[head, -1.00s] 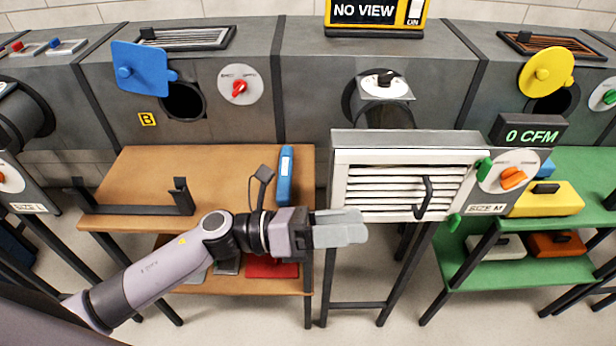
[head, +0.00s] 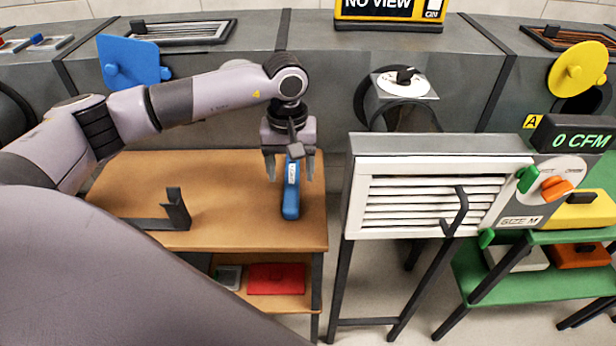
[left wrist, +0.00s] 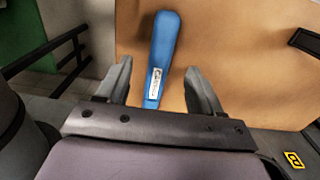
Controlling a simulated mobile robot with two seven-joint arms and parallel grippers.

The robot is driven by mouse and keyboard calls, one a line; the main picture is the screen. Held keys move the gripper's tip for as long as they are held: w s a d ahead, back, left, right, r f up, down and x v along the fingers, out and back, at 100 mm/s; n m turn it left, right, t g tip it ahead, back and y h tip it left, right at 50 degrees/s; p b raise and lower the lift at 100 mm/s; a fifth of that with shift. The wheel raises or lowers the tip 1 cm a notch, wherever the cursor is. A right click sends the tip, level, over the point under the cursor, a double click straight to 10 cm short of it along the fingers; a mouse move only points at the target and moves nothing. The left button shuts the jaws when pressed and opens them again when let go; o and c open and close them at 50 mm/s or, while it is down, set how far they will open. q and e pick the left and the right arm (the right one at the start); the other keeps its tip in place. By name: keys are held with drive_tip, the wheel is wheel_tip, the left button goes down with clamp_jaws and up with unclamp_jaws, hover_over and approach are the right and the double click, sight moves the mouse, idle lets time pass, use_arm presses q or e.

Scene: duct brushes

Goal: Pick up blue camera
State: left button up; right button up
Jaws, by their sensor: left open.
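The blue camera (head: 291,192) is a long blue bar with a white label, lying near the right edge of the wooden table top (head: 230,175). My left gripper (head: 290,172) is open and points down over the camera's far end, one finger on each side of it. In the left wrist view the camera (left wrist: 163,58) runs up between the two open fingers (left wrist: 160,85). I see a gap between it and each finger. Whether the fingertips are down at its height I cannot tell. My right gripper is in neither view.
A dark bracket (head: 172,212) stands on the table's left part. A red case (head: 276,278) lies on the shelf below. The white louvred unit (head: 432,200) with a handle stands just right of the table. The table's middle is clear.

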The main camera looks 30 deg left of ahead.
sight(291, 188)
use_arm(q)
drive_tip(key=shift+w+a+f, duration=0.15)
drive_tip(key=shift+f, duration=1.6)
drive_tip(key=shift+w+a+f, duration=0.15)
drive_tip(key=shift+f, duration=1.55)
clamp_jaws()
